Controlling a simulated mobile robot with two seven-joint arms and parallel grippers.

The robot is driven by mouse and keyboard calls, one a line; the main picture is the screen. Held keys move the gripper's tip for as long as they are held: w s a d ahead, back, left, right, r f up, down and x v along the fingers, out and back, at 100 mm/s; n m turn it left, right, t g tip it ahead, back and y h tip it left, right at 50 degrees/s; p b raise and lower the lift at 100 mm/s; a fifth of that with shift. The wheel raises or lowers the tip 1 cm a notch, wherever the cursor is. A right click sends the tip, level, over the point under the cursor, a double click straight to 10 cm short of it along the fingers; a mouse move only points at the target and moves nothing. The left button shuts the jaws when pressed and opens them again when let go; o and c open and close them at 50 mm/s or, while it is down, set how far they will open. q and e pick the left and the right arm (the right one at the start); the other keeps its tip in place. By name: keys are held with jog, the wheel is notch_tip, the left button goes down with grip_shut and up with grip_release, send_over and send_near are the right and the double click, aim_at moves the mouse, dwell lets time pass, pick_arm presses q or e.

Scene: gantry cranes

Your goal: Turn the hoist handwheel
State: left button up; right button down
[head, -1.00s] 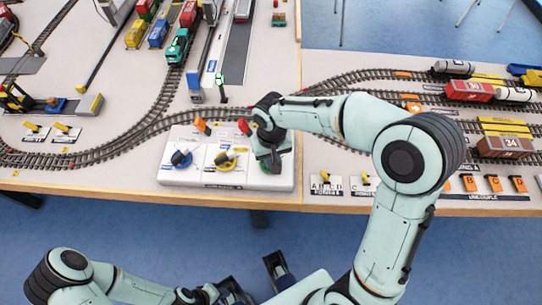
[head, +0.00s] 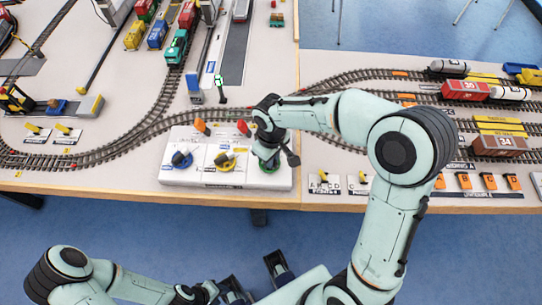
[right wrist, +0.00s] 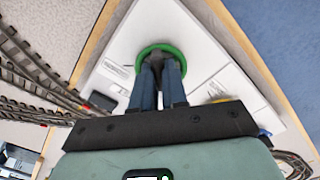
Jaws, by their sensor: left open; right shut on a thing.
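A white control panel (head: 225,184) at the table's front edge carries a blue knob wheel (head: 181,160), a yellow one (head: 225,161) and, at its right end, a green handwheel. My left gripper (head: 256,282) is open and empty, low in front of the table.
To the right are several orange uncoupling switches (head: 488,181) and a brown wagon (head: 499,146). The floor in front is clear.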

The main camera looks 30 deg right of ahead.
jog(key=shift+r, duration=0.1)
jog(key=c, duration=1.2)
grip_release()
jog(key=shift+o, duration=0.2)
notch_tip(320, 180, up, 13)
jog(key=p, duration=0.2)
jog(key=shift+r, duration=0.15)
